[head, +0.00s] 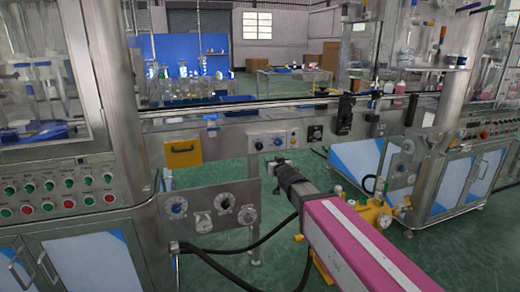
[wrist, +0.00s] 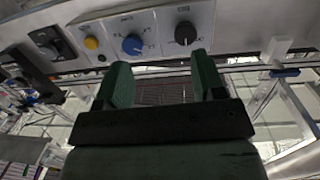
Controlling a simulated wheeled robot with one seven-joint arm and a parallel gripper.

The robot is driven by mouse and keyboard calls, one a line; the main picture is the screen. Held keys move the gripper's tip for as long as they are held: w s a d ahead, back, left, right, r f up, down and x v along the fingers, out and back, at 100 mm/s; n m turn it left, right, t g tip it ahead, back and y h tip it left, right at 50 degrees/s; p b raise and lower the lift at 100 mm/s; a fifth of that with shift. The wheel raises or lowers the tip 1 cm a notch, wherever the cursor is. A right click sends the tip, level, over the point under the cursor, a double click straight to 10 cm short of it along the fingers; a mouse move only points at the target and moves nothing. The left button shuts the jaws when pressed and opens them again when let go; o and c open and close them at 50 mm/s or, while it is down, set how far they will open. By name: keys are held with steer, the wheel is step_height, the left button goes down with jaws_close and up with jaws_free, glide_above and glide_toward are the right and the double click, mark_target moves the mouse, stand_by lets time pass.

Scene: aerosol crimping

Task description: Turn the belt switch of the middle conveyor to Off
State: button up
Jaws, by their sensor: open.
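The middle conveyor's control panel (head: 275,142) is on the front of the metal rail. It carries a black knob (wrist: 184,33), a blue knob (wrist: 132,44) and a yellow button (wrist: 91,43). A separate dark square plate with a rotary switch (head: 315,133) sits beside the panel; it also shows in the wrist view (wrist: 48,42). The labels are too small to read, so I cannot tell which control is the belt switch. My gripper (wrist: 160,76) is open and empty, its green fingers apart and just short of the panel, near the blue and black knobs. In the head view my gripper (head: 279,162) is below the panel.
A yellow plate (head: 183,153) is on the rail to the left. A gauge panel (head: 212,208) hangs below it. Black hoses (head: 240,248) loop near the floor. Machine cabinets (head: 75,262) stand on both sides. Green floor lies open beneath the conveyor.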

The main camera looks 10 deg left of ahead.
mark_target(260, 148)
steer(key=shift+n+y, duration=0.4)
steer(key=shift+y, duration=0.4)
steer(key=w+a, duration=0.2)
steer(key=w+a+r, duration=0.1)
steer(key=w+a, duration=0.2)
steer(key=w+a+r, duration=0.1)
steer(key=w+a, duration=0.2)
steer(key=shift+w+a, duration=0.15)
steer(key=shift+a, duration=0.05)
steer(key=c, duration=0.9)
